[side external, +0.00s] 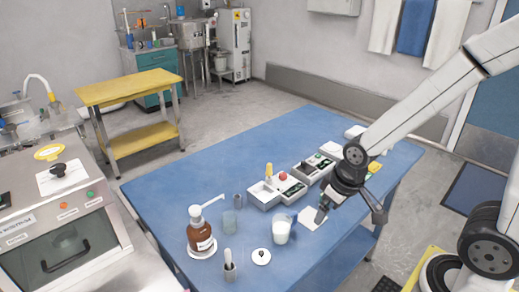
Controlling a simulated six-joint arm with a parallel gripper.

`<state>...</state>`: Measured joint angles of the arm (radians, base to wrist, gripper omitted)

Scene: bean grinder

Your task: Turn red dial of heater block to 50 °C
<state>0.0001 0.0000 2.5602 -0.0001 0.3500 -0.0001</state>
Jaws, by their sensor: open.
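A low white-and-grey block (264,196) stands near the middle of the blue table, with a small red knob-like part (283,176) on top. I take this to be the heater block and its red dial; its markings are too small to read. A small yellow upright piece (269,169) stands beside the red part. My gripper (321,214) is open, pointing down over the table to the right of the block. It is apart from the red part. What lies directly under the fingers is partly hidden by my wrist.
A second low box (313,167) adjoins at the right. In front stand a brown pump bottle (201,236), a white-filled beaker (281,230), a grey glass (230,222) and a small round white dish (261,257). A white sheet (311,220) lies near my gripper. The table's left part (165,190) is clear.

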